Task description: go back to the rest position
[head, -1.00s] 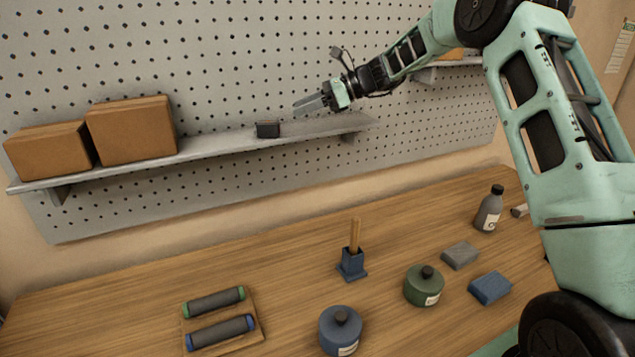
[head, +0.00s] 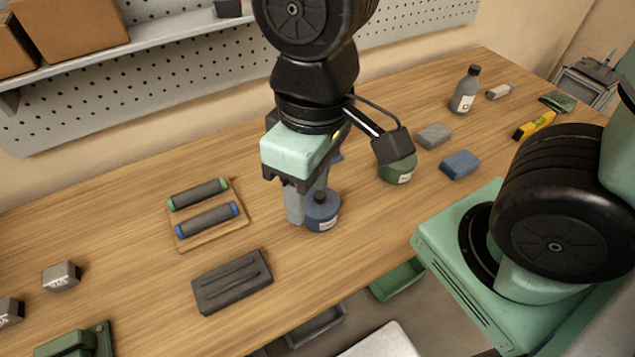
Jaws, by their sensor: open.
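My gripper (head: 304,212) hangs over the workbench (head: 130,235), pointing down, with its fingers just left of and partly in front of a blue round pot (head: 323,216) with a dark knob. Its jaws are open and I see nothing held between them. I cannot tell how far the fingertips are above the wood. The arm is folded in front of the shelf. A green round pot (head: 397,170) is partly hidden behind the camera part on my wrist.
Left of my gripper lies a wooden tray (head: 243,222) with two dark rollers. A dark grey block (head: 232,281) lies at the front. A grey sponge (head: 434,135), a blue sponge (head: 460,165) and a bottle (head: 465,90) stand right. The shelf (head: 170,32) holds boxes.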

